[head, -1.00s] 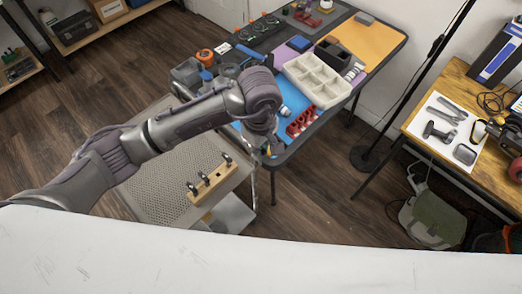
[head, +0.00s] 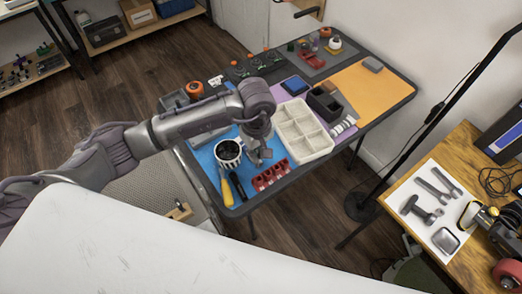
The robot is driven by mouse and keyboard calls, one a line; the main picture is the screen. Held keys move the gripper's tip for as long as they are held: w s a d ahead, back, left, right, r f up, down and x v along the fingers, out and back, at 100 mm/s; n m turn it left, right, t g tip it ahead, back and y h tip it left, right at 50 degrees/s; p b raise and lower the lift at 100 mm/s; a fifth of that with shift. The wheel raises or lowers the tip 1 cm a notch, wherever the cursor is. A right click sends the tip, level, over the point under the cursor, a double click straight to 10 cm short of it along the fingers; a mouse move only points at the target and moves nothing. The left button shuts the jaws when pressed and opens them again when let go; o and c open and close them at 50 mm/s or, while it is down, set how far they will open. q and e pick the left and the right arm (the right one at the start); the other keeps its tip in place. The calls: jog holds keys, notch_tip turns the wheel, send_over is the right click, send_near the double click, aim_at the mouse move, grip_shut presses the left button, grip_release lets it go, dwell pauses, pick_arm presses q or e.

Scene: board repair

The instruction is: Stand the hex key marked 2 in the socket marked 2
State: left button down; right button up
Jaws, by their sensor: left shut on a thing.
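My left gripper (head: 257,157) is over the blue mat (head: 208,158), between a dark cup with a pale ribbed side and the red slotted block (head: 270,175). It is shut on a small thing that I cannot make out. No hex key can be told for sure, and no number can be read. A wooden block (head: 179,211) on the grey perforated surface at the lower left shows only one end. The white surface in front hides the rest of it. My right gripper is not in view.
The dark cup (head: 228,153), a yellow-handled tool (head: 238,186) and a white compartment tray (head: 303,132) crowd the gripper. A black open box (head: 324,104) stands behind the tray. The orange mat (head: 372,90) is mostly bare. A lamp pole stands right of the table.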

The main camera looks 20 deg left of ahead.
pick_arm(q)
notch_tip(320, 180, down, 6)
jog(key=b, duration=0.2)
jog(key=shift+d+r+b, duration=0.15)
jog(key=shift+r+b, duration=0.1)
jog(key=shift+b, duration=0.1)
jog(key=shift+w+f+b, duration=0.1)
jog(key=shift+f+b, duration=0.25)
jog(key=shift+f, duration=0.35)
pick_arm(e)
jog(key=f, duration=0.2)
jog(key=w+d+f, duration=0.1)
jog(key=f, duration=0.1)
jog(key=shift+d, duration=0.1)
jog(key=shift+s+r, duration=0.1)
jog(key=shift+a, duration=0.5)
pick_arm(q)
jog(key=shift+f+b, duration=0.15)
jog(key=shift+b, duration=0.2)
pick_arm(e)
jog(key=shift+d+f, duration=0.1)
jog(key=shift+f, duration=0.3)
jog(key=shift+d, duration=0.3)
pick_arm(q)
jog(key=shift+b, duration=0.3)
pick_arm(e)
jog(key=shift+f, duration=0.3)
